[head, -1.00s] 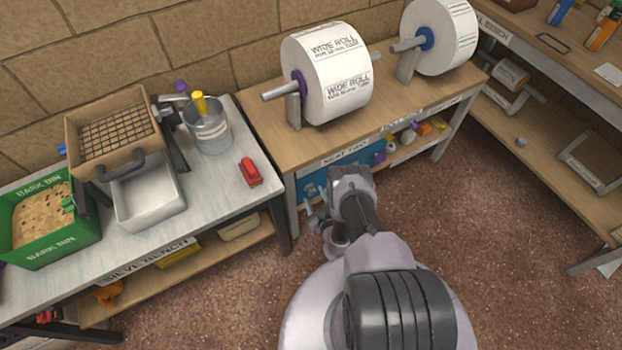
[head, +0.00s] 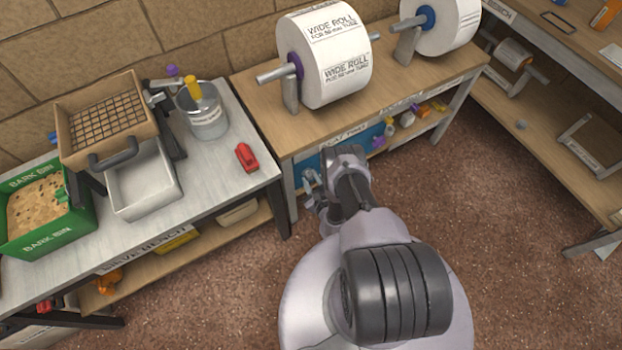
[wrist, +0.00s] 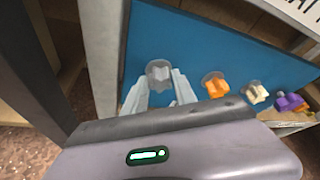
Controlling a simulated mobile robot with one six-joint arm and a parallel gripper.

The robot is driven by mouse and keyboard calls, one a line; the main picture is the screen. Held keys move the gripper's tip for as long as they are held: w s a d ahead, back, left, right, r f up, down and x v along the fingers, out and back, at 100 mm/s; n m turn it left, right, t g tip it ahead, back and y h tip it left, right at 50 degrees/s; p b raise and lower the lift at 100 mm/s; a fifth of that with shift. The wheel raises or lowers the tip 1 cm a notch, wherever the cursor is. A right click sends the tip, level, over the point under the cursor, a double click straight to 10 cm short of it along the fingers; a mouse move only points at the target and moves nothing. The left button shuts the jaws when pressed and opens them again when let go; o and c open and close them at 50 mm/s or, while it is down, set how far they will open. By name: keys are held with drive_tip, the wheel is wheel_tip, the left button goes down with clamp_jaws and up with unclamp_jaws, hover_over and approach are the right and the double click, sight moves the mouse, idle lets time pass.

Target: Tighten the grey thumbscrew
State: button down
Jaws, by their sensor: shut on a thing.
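The grey thumbscrew (wrist: 158,70) is at the left end of a row of knobs on an upright blue panel (wrist: 185,40). It has a winged grey head. In the wrist view my gripper (wrist: 158,86) has one pale finger on each side of the thumbscrew, shut on it. The lower part of the thumbscrew is hidden between the fingers. In the head view my gripper (head: 311,182) is at the left part of the blue panel (head: 339,150), under the wooden bench top; the thumbscrew cannot be made out there.
Orange (wrist: 215,85), cream (wrist: 256,93) and purple (wrist: 291,103) knobs sit to the right along the panel. A pale bench leg (wrist: 102,60) stands close left of my gripper. The bench top (head: 270,125) carries large paper rolls. The sieve bench (head: 235,185) stands at left.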

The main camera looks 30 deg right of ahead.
drive_tip(key=m+y, duration=0.2)
drive_tip(key=m, duration=0.1)
drive_tip(key=m+y, duration=0.1)
drive_tip(key=shift+d+r, duration=0.1)
drive_tip(key=shift+d, duration=0.2)
drive_tip(key=m+y, duration=0.1)
drive_tip(key=m, duration=0.1)
drive_tip(key=m+y, duration=0.2)
drive_tip(key=shift+w+d+m, duration=0.1)
drive_tip(key=shift+d+m, duration=0.05)
drive_tip(key=shift+m, duration=0.25)
idle(0.5)
drive_tip(key=c, duration=1)
unclamp_jaws()
